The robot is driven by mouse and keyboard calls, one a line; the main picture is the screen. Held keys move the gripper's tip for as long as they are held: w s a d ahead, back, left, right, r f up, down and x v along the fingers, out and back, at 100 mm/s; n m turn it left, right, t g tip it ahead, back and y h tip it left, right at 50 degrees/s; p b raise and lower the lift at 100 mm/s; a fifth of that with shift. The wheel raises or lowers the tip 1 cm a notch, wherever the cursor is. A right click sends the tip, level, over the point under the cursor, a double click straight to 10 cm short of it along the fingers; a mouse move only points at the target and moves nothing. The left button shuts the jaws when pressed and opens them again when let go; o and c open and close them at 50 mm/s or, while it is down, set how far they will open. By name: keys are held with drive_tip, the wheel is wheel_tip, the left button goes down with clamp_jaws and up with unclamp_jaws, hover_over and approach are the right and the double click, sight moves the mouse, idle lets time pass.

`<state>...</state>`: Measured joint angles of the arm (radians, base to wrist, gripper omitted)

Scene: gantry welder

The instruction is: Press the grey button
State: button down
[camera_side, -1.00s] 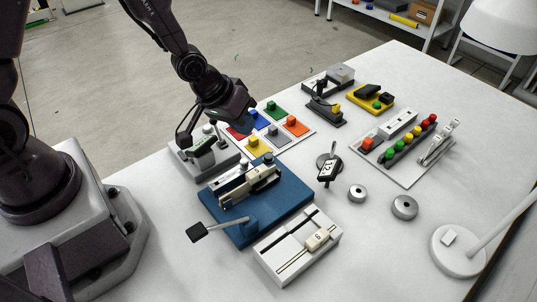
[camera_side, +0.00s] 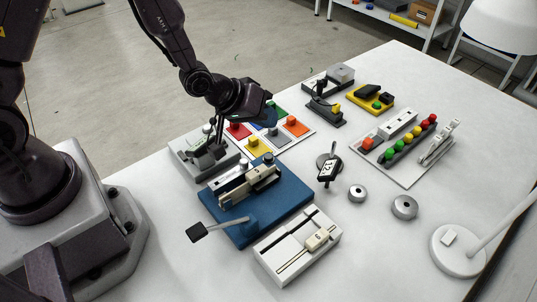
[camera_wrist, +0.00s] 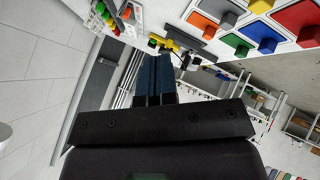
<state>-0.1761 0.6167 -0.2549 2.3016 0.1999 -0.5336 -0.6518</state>
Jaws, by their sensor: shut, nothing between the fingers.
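The grey button (camera_side: 273,133) is in the front row of the white panel with coloured buttons, between the yellow button (camera_side: 253,146) and the orange button (camera_side: 294,123). My gripper (camera_side: 270,118) is shut and empty, its dark blue fingers low over the panel, just behind and above the grey button in the side view. Whether they touch anything cannot be told. They partly hide the blue and green buttons. In the wrist view my shut fingers (camera_wrist: 154,62) point up the picture, and the grey button (camera_wrist: 222,18) shows at the upper right.
A grey device (camera_side: 195,165) sits left of the panel, under my wrist. A blue-based device (camera_side: 285,205) stands in front. A dark lever device (camera_side: 325,112) and a yellow device (camera_side: 372,98) lie right.

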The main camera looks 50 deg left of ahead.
sight(267, 154)
drive_tip(key=shift+f, duration=3.35)
drive_tip(key=shift+f, duration=0.35)
drive_tip(key=shift+f, duration=0.75)
idle(0.4)
drive_tip(key=shift+r, duration=0.85)
